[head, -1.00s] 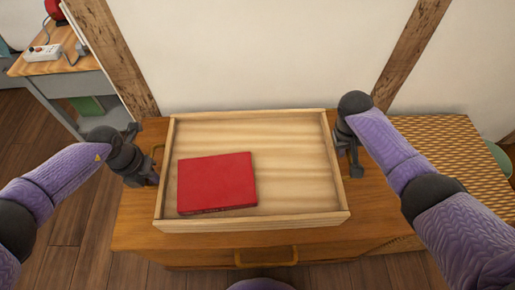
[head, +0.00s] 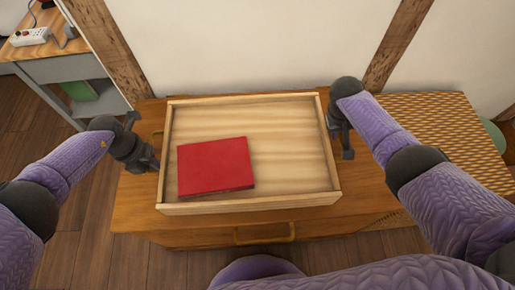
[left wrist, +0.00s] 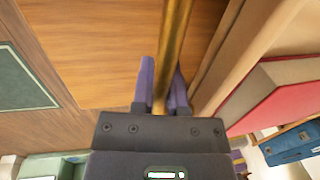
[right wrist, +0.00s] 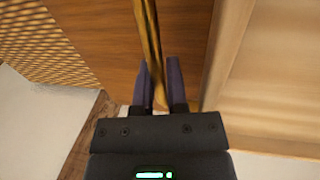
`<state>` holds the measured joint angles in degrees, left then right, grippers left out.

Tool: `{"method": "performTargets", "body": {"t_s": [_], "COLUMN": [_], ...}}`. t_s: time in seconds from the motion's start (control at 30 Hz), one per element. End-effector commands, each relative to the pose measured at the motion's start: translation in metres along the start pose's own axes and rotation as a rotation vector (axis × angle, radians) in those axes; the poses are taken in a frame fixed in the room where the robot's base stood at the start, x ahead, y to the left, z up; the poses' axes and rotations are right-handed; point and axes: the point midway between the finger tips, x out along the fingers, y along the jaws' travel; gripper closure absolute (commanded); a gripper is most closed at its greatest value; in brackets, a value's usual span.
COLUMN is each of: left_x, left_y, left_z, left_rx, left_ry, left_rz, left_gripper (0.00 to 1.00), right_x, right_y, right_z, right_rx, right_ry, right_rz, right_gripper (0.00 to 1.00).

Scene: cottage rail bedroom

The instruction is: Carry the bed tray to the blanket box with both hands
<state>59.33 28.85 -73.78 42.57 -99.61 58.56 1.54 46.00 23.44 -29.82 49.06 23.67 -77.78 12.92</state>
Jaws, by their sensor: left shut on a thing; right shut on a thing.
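The bed tray (head: 262,203) is a pale wooden tray with raised sides, above a brown wooden chest top. A red book (head: 215,166) lies inside it, left of centre. My left gripper (head: 153,162) is at the tray's left side, shut on a brass bar handle (left wrist: 176,35). My right gripper (head: 346,152) is at its right side, shut on another brass handle (right wrist: 148,30). I cannot tell whether the tray touches the chest. A low box with a woven checkered top (head: 440,125), perhaps the blanket box, stands to the right.
The wooden chest (head: 135,215) with a brass drawer handle (head: 265,233) is in front of me. A wall with timber posts (head: 398,45) stands behind. A grey desk (head: 62,70) with a power strip (head: 30,37) is at the back left. Wooden floor shows at left.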

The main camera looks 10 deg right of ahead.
Motion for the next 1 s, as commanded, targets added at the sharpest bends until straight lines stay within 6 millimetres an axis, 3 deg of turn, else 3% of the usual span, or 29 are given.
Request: {"method": "performTargets", "body": {"t_s": [0.33, 0.37, 0.5, 1.0], "left_x": [0.014, 0.014, 0.014, 0.013], "left_y": [0.002, 0.002, 0.002, 0.003], "left_z": [0.001, 0.0, 0.0, 0.001], "left_rx": [-0.001, 0.0, 0.001, 0.001], "left_ry": [-0.002, -0.001, -0.001, -0.001], "left_rz": [-0.002, -0.001, -0.001, 0.0], "left_gripper": [1.0, 0.77, 0.48, 0.48], "right_x": [0.013, 0.014, 0.013, 0.014], "right_y": [-0.004, -0.004, -0.003, -0.003], "right_z": [-0.001, 0.0, 0.0, 0.0], "right_rx": [0.0, 0.0, 0.0, 0.0], "right_ry": [0.002, 0.001, 0.001, 0.001], "right_rz": [-0.002, -0.002, -0.001, -0.001], "right_gripper": [1.0, 0.77, 0.48, 0.48]}}
